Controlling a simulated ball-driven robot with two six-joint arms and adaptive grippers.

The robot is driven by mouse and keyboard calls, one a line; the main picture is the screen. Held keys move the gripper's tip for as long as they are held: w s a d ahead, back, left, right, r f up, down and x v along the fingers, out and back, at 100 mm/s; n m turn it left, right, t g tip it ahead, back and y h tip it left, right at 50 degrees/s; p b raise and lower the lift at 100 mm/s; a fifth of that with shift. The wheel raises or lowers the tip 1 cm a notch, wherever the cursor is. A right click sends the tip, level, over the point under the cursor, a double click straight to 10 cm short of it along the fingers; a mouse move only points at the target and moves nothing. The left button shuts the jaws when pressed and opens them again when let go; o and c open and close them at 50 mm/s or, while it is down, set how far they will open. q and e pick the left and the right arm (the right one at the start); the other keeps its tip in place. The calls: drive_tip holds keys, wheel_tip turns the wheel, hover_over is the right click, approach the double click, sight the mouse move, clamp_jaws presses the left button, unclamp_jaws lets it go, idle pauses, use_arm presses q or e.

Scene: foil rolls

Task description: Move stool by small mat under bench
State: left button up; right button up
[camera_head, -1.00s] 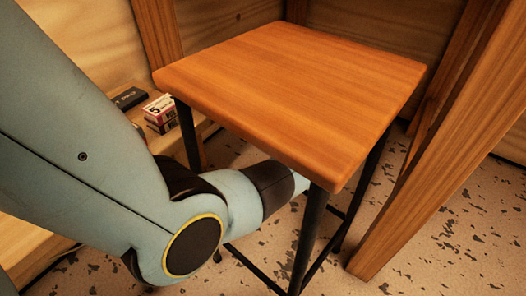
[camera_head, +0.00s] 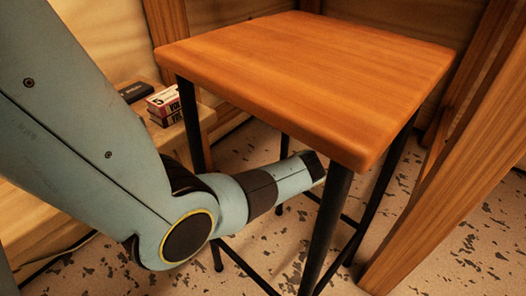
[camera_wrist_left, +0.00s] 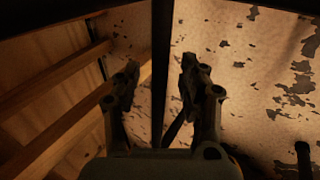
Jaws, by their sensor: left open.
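The stool (camera_head: 310,75) has an orange-brown wooden seat and thin black legs, and it stands upright on the speckled floor. My left arm reaches in from the left below the seat, and its wrist end is behind the front leg (camera_head: 328,220). My left gripper is hidden in the head view. In the left wrist view my left gripper (camera_wrist_left: 160,78) is open, with a dark upright bar (camera_wrist_left: 161,45), seemingly a stool leg, showing between its fingers. I cannot tell whether they touch it. No small mat is visible, and I cannot tell which woodwork is the bench.
A wooden post (camera_head: 455,165) stands close to the stool's right side, and another (camera_head: 168,22) is behind its left corner. A low wooden ledge (camera_head: 45,205) at left carries small boxes (camera_head: 165,102) and a black item (camera_head: 133,92). Speckled floor (camera_head: 250,150) shows under the stool.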

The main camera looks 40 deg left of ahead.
idle(0.3)
use_arm(q)
clamp_jaws()
idle(0.6)
